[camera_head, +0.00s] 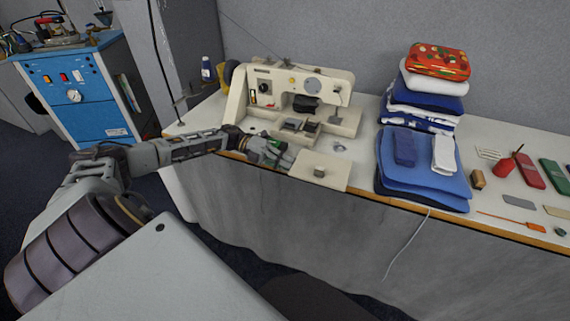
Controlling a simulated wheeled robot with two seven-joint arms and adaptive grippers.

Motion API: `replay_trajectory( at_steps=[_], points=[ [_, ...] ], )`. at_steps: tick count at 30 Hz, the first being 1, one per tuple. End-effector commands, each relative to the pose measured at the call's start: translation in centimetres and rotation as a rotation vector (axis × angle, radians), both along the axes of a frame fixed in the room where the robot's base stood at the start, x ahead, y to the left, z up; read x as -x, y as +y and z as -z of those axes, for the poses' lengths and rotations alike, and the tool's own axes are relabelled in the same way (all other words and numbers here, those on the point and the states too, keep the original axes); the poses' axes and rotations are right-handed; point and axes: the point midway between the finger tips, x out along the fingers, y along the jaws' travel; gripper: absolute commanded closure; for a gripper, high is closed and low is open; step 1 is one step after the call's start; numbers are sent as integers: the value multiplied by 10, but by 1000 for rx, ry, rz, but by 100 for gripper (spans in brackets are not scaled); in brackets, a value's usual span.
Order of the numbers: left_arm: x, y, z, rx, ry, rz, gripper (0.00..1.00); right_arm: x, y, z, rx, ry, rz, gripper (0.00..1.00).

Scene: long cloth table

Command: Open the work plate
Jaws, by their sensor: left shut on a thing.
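A cream sewing machine (292,92) stands on the table. Its work plate (332,177), a flat cream panel with a small knob on top, lies at the table's front edge, in front of the machine's base. My left gripper (287,157) reaches in from the left and is shut at the left edge of the work plate. The fingertips are small in this view, so the exact grip is hard to see. My right gripper is not in view.
A folded fabric stack (430,165) sits right of the plate, with a taller cloth pile (429,95) behind it. A thread spool (478,179) and several sewing items lie further right. A blue cabinet (75,95) stands at the left.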

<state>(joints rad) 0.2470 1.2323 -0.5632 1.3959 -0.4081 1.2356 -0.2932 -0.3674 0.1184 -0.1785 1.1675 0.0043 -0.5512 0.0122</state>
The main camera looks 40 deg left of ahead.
Motion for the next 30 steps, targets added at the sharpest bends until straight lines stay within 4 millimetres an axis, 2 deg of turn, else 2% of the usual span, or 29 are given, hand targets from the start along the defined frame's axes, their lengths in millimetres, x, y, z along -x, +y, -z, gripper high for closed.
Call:
replay_trajectory(
  at_steps=[6,7,12,23,30],
  points=[
    [0,0,0,0,0,-1,100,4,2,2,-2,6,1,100],
    [0,0,0,0,0,-1,90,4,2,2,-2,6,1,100],
    [0,0,0,0,0,-1,70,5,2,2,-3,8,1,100],
    [0,1,0,0,0,-1,70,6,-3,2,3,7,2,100],
    [3,13,-2,-1,2,-2,70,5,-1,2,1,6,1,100]
  ],
)
